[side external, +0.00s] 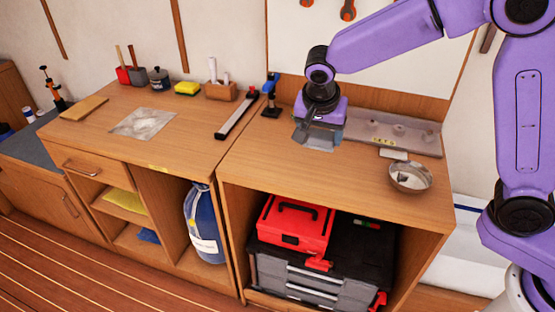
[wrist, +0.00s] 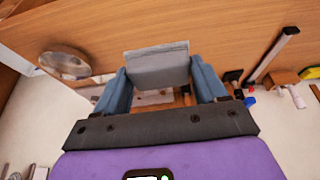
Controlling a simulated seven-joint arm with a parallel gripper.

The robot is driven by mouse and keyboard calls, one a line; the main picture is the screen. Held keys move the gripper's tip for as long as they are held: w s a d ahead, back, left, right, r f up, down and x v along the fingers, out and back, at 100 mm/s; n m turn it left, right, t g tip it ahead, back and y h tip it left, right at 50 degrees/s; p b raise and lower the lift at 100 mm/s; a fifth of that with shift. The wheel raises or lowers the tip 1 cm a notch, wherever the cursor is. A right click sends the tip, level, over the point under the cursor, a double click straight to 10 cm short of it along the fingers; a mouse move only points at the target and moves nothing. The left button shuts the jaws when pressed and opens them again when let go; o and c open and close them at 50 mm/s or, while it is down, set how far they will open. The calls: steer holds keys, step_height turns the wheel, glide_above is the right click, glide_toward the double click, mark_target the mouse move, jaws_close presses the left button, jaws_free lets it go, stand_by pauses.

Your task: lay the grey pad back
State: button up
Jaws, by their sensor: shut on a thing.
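My gripper (side external: 318,134) is low over the right-hand wooden bench top, left of the long grey tray (side external: 365,130). In the wrist view its two blue-grey fingers (wrist: 158,74) are shut on the grey pad (wrist: 160,70), which sits between them. In the side view the grey pad (side external: 318,146) shows below the fingers, close to the bench top. I cannot tell whether the pad touches the wood. The fingers hide part of it.
A metal bowl (side external: 410,177) and a small pale block (side external: 394,154) stand to the right. A black-and-silver bar (side external: 237,117) and a blue-and-black clamp-like tool (side external: 271,97) are to the left. The bench top in front of my gripper is clear.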

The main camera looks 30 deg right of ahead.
steer(key=w+a+f, duration=0.4)
steer(key=w, duration=0.4)
glide_above(275, 160)
steer(key=s, duration=0.2)
steer(key=f, duration=0.5)
steer(key=shift+w+a, duration=0.2)
steer(key=shift+a, duration=0.15)
steer(key=shift+w+a+f, duration=0.15)
steer(key=shift+w+f, duration=0.2)
steer(key=shift+f, duration=1.55)
steer(key=shift+f, duration=0.1)
steer(key=o, duration=0.9)
steer(key=shift+o, duration=0.2)
